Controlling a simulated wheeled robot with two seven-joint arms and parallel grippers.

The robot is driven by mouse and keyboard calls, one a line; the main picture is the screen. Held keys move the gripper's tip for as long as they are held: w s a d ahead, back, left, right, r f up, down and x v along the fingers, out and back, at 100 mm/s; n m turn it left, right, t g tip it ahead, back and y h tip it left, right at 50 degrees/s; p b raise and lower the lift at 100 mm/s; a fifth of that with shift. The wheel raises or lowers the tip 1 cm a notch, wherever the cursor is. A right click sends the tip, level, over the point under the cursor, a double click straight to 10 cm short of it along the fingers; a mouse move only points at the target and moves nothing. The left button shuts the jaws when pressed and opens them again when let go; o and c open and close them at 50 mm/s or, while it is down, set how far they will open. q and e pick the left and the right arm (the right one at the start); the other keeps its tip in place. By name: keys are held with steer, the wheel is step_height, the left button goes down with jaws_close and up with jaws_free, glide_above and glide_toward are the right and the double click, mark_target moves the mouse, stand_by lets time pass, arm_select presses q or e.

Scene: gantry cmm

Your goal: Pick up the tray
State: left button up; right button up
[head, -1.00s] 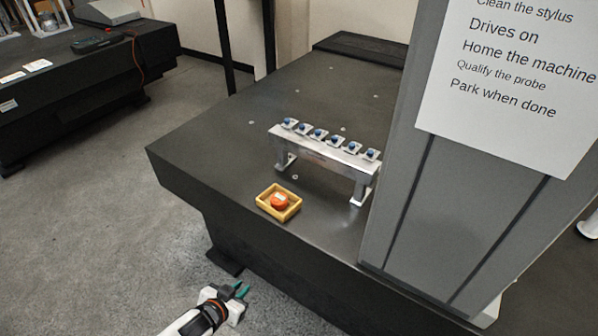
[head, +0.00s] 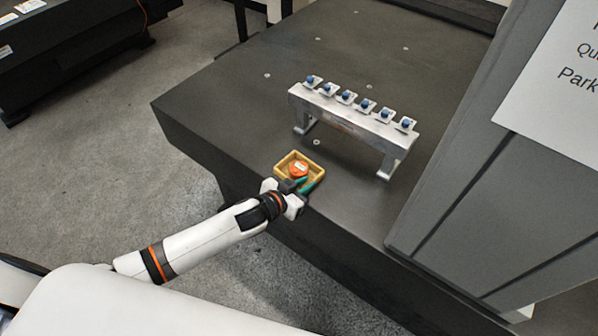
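The tray is a small yellow open box (head: 285,161) on the dark table near its front edge. A round orange piece with a pale label (head: 299,169) lies in it. My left gripper (head: 299,186) is at the tray's near side, with green on its fingertips. The fingertips overlap the near rim in the picture and hide part of it. I cannot tell whether they touch the rim or are closed on it. The tray looks level on the table. My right gripper is not in view.
A silver rack (head: 345,118) with several blue-topped pieces stands just behind the tray. A large grey column (head: 480,170) with a printed sheet (head: 565,75) rises at the right. The dark tabletop (head: 235,110) is clear to the left of the rack.

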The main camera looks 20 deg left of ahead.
mark_target(314, 180)
arm_select(q)
steer(key=x, duration=0.4)
steer(key=shift+w+d, duration=0.35)
steer(key=shift+s, duration=0.1)
jaws_close()
steer(key=shift+r, duration=0.1)
